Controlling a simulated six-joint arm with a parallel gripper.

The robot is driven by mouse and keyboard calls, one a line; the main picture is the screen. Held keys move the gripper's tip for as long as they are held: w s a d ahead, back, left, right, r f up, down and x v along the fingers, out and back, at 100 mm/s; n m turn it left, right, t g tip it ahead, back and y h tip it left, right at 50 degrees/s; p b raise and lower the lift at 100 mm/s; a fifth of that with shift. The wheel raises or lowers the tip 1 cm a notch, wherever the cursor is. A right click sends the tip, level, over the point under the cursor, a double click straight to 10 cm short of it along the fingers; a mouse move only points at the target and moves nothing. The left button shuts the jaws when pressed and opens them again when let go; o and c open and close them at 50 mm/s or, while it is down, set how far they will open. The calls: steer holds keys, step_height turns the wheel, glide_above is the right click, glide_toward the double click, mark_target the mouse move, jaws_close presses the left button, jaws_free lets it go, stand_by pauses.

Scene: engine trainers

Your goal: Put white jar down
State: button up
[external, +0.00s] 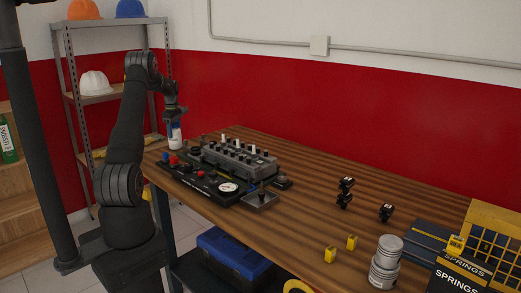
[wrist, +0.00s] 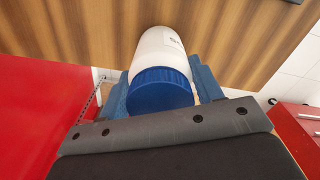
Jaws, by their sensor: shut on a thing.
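The white jar (wrist: 162,50) has a blue lid (wrist: 160,88) and dark lettering on its side. It sits between the two blue fingers of my gripper (wrist: 160,85) in the wrist view, and the gripper is shut on it. In the external view the jar (external: 175,135) is upright under my gripper (external: 175,121), at the far left end of the wooden table (external: 310,220). Whether its bottom touches the tabletop I cannot tell.
A black engine trainer panel (external: 215,185) with a grey block (external: 240,158) stands just right of the jar. Black parts (external: 345,190), yellow pieces (external: 330,254), silver cans (external: 385,262) and spring boxes (external: 460,275) lie further right. The table's middle is fairly clear.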

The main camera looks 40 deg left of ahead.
mark_target(174, 124)
steer(key=o, duration=1.1)
steer(key=shift+f, duration=0.15)
steer(key=shift+c, duration=0.2)
step_height(174, 124, up, 12)
steer(key=shift+r, duration=0.2)
step_height(174, 124, down, 13)
steer(key=shift+r, duration=2.4)
